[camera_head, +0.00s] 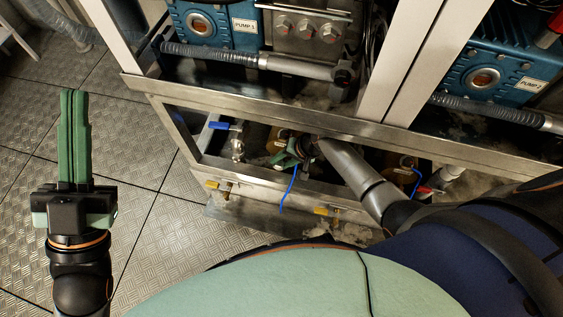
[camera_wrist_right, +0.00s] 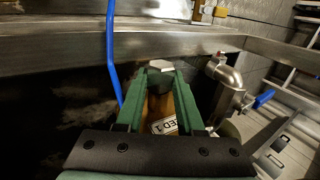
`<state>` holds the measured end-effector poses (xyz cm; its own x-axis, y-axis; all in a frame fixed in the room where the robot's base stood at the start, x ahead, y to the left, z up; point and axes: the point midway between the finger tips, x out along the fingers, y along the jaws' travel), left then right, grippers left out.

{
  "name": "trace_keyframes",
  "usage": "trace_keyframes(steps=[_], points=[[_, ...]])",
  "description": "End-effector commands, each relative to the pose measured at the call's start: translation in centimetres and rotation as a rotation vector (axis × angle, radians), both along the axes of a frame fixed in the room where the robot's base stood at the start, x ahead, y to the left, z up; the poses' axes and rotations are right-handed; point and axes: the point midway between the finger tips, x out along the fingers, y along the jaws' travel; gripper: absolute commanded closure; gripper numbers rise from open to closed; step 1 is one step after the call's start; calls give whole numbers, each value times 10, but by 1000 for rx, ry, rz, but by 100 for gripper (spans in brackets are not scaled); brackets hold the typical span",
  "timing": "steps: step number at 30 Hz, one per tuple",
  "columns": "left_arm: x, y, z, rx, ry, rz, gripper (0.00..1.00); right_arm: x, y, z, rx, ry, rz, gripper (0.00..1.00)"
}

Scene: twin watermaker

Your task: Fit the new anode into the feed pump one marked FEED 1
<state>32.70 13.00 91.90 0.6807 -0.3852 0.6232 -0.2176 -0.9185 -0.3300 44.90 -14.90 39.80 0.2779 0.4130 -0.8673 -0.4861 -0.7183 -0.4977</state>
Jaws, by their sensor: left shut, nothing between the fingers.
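The brass-coloured feed pump (camera_wrist_right: 161,108) shows between my right fingers in the right wrist view. In the head view my right gripper (camera_head: 291,153) is inside the lower bay of the frame. My left gripper (camera_head: 73,98) is shut and empty above the floor.
A blue cable (camera_head: 291,188) hangs beside the right gripper. A steel valve with a blue handle (camera_head: 219,126) stands close by. Steel frame rails (camera_head: 285,108) bound the bay above and in front. PUMP 1 (camera_head: 203,24) is above. The floor at left is clear.

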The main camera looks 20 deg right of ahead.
Motion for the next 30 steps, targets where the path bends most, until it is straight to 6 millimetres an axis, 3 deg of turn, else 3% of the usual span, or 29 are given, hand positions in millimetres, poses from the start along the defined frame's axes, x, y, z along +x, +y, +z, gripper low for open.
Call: trace_keyframes(steps=[1, 9, 23, 30], points=[[0, 0, 0, 0, 0, 0, 100, 3, -2, 1, -3, -6, -4, 58], [0, 0, 0, 0, 0, 0, 100, 1, -2, 0, -4, -2, -2, 29], [0, 0, 2, 0, 0, 0, 100, -5, -3, -2, -8, 6, -1, 29], [0, 0, 16, 0, 0, 0, 100, -30, 16, 1, -5, 6, 0, 29]])
